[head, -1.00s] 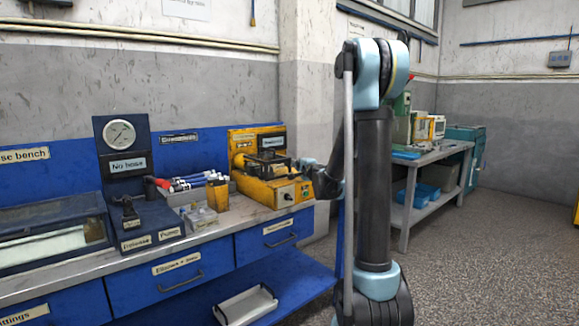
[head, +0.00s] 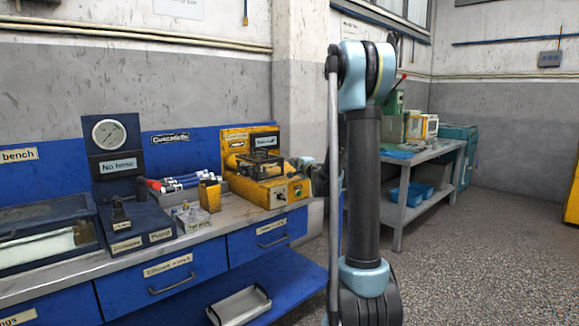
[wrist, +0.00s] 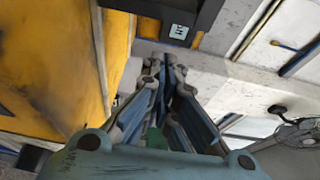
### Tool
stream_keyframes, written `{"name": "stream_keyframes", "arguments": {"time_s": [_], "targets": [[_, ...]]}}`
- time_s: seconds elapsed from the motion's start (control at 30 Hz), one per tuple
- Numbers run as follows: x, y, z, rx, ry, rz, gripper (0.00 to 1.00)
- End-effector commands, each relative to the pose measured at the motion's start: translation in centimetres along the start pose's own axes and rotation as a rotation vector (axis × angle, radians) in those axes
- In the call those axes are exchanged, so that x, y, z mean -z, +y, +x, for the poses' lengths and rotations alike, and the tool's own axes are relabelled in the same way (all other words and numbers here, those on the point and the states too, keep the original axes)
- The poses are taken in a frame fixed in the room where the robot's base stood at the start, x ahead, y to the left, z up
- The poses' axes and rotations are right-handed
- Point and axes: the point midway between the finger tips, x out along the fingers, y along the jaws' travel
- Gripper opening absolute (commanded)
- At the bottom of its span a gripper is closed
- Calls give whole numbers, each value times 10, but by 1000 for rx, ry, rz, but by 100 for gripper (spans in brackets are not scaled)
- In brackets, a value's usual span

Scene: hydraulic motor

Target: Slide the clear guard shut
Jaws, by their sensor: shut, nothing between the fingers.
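The yellow machine (head: 262,190) stands at the right end of the bench. A dark-framed guard (head: 262,163) sits on its top; its clear panels are too small to make out, and I cannot tell how far it is slid. My gripper is at the machine's right side in the head view, mostly hidden by my arm. In the wrist view my gripper (wrist: 165,68) has its fingers together and empty. A yellow surface (wrist: 60,65) fills the left of that view, beside the fingers. I cannot tell whether they touch it.
Left of the machine are a small yellow block (head: 210,194), blue-and-white tubes (head: 183,182) and a gauge stand (head: 110,150). A clear-topped case (head: 40,240) lies at far left. A dark box (wrist: 165,12) hangs over the wrist view's top. Floor on the right is free.

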Motion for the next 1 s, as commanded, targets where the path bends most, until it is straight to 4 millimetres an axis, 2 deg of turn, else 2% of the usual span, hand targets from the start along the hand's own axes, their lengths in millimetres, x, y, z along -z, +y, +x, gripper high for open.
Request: {"name": "stream_keyframes", "arguments": {"time_s": [0.03, 0.4, 0.53, 0.73, 0.87, 1.0], "targets": [[1, 0, -11, 0, 3, 0, 0], [-4, 0, -71, 0, -1, 0, 0], [-4, 0, -86, 0, -1, 0, 0], [-6, 0, -98, -1, -5, -3, 0], [-17, -1, -107, -18, -35, -44, 0], [-44, 0, -128, -69, -114, -155, 0]]}}
